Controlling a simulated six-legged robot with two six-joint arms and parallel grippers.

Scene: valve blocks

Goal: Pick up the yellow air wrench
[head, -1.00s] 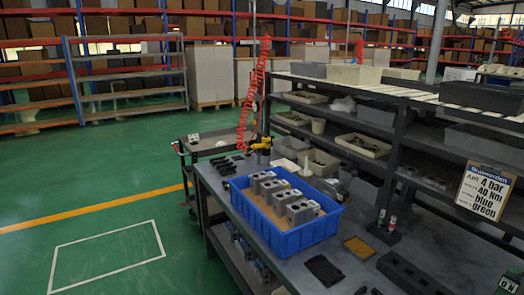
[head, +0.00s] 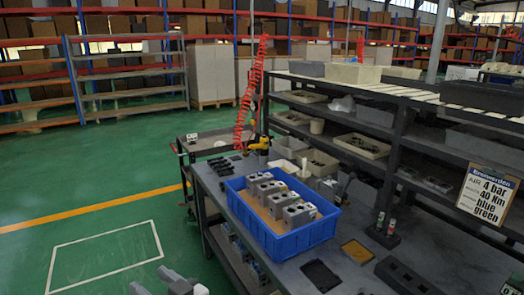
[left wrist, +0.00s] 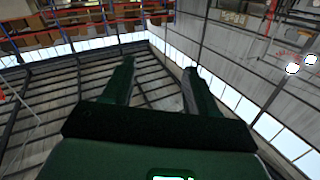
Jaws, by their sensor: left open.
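The yellow air wrench (head: 258,143) is at the far left end of the workbench, below a red coiled hose (head: 247,95). It is small in the head view, and I cannot tell how it is supported. My left gripper (head: 166,282) shows at the bottom edge of the head view, over the green floor left of the bench, well apart from the wrench. In the left wrist view its two fingers (left wrist: 159,68) are spread with nothing between them, against the roof and far shelves. The wrench is not seen there. My right gripper is not in view.
A blue crate (head: 293,241) with several grey valve blocks stands on the workbench (head: 318,257), nearer than the wrench. Dark small parts (head: 222,166) lie left of the wrench. A grey cart (head: 207,144) stands behind. Shelves with bins rise on the right. The left floor is clear.

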